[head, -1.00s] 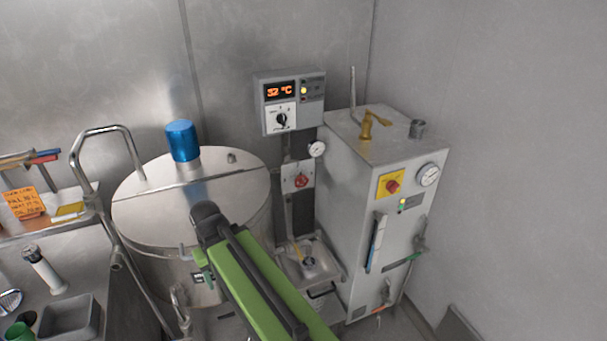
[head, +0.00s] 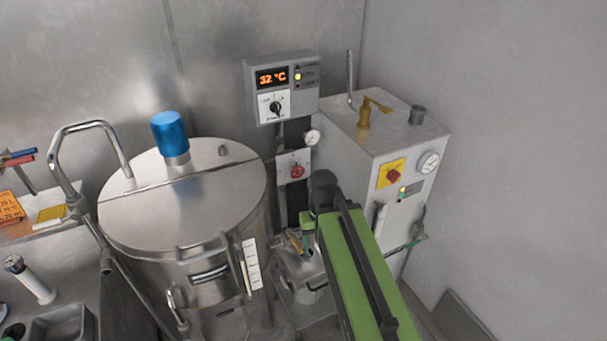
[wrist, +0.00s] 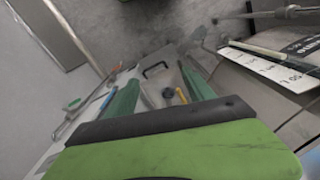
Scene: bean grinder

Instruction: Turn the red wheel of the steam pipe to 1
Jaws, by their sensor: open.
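A small round red wheel (head: 297,172) sits on a pale plate below the temperature box in the head view. The marks on the plate are too small to read, so I cannot tell its setting. My arm reaches in from the bottom, its dark end just right of and below the red wheel. My gripper (wrist: 160,95) is open in the wrist view, its two green fingers apart with nothing held between them. The red wheel does not show in the wrist view.
A steel kettle (head: 190,210) with a blue cap (head: 170,135) stands left. A white boiler cabinet (head: 390,150) with a red switch on yellow (head: 391,173) stands right, close to my arm. The box (head: 281,88) reads 32 °C. A pressure gauge (head: 312,137) sits above the wheel.

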